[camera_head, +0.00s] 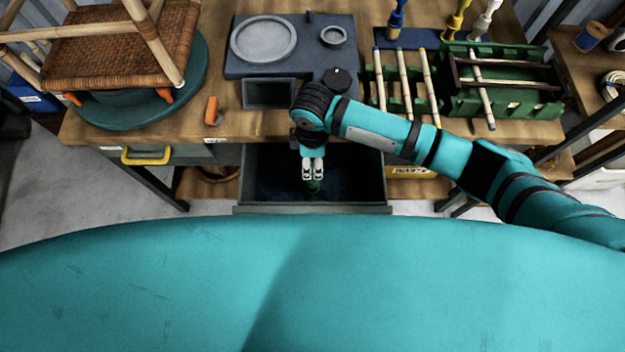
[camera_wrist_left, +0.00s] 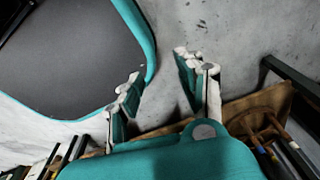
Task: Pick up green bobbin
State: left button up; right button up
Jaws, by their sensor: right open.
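The green bobbin (camera_head: 313,187) is in the open drawer (camera_head: 362,209), under my right gripper. Only a small part of it shows. My right gripper (camera_head: 313,177) points down into the drawer, directly over the bobbin; it is open. Its fingertips look very near the bobbin, but I cannot tell whether they touch it. My left gripper (camera_wrist_left: 163,78) shows only in the left wrist view, with its two fingers apart and nothing between them. It is over grey floor, away from the drawer.
The workbench (camera_head: 225,127) above the drawer holds a grey station (camera_head: 245,70), a green rack (camera_head: 510,103) with rods, an orange tool (camera_head: 212,110) and a woven chair (camera_head: 120,50) on a teal turntable (camera_head: 200,75). A yellow-handled drawer (camera_head: 147,156) is shut at left.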

aim_at(313, 167)
notch_tip(313, 167, down, 4)
jog(key=shift+f, duration=0.5)
jog(key=c, duration=0.6)
pick_arm(q)
jog(key=shift+s+f, duration=0.15)
jog(key=shift+s, duration=0.65)
pick_arm(e)
grip_shut()
